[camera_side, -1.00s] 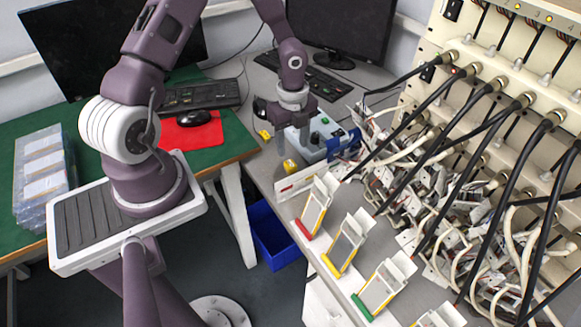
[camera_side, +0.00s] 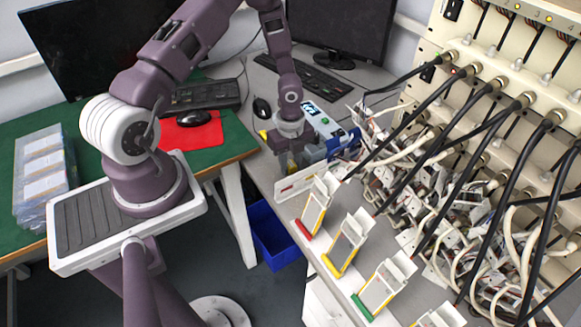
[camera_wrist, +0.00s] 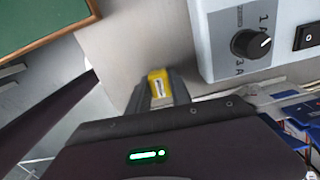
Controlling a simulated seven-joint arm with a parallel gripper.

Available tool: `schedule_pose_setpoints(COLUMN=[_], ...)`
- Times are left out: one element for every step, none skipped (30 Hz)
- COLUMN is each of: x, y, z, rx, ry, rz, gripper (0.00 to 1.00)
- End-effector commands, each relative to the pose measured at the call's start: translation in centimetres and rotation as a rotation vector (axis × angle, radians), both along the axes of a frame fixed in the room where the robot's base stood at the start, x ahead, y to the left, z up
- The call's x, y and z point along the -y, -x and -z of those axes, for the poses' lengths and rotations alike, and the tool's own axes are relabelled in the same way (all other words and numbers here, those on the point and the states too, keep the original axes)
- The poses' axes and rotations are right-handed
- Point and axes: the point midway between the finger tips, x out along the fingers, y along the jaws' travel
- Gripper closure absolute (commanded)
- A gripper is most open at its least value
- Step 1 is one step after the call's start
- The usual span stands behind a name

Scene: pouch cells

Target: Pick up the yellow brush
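The yellow brush (camera_wrist: 158,83) shows in the wrist view as a small yellow block with a pale label, standing between the tips of my gripper (camera_wrist: 160,92). The fingers are apart, one on each side of it. Contact between fingers and brush is not clear.
The device with a knob and switch (camera_wrist: 245,40) stands close on the right in the wrist view. A white card holder (camera_side: 297,183) is just in front of my gripper. Cables crowd the right side.

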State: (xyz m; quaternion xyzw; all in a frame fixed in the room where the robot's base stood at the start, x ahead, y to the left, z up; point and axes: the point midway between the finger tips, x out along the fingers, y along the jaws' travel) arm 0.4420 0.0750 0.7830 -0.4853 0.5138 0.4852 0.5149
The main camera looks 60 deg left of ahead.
Motion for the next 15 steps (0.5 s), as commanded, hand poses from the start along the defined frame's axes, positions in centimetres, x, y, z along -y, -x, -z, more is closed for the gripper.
schedule_pose_setpoints(x=[0.0, 0.0, 0.0, 0.0, 0.0, 0.0, 0.0, 0.0, 0.0, 0.0, 0.0, 0.0, -0.1, -0.1, -0.1], y=[0.0, 0.0, 0.0, 0.0, 0.0, 0.0, 0.0, 0.0, 0.0, 0.0, -0.1, -0.1, -0.1, -0.1, -0.1], z=[0.0, 0.0, 0.0, 0.0, 0.0, 0.0, 0.0, -0.1, -0.3, -0.7, -1.2, -2.1, -2.9, -3.7, -4.8], rx=[0.000, 0.000, 0.000, 0.000, 0.000, 0.000, 0.000, 0.000, 0.001, 0.001, 0.002, 0.003, 0.004, 0.004, 0.004], ry=[0.000, 0.000, 0.000, 0.000, 0.000, 0.000, 0.000, 0.000, 0.000, 0.000, 0.000, 0.000, -0.001, -0.001, 0.000], rz=[0.000, 0.000, 0.000, 0.000, 0.000, 0.000, 0.000, 0.000, -0.001, -0.002, -0.002, -0.003, -0.002, -0.003, -0.003], gripper=[1.00, 1.00, 1.00, 1.00, 1.00, 1.00, 1.00, 1.00, 1.00, 1.00, 1.00, 1.00, 1.00, 1.00, 1.00])
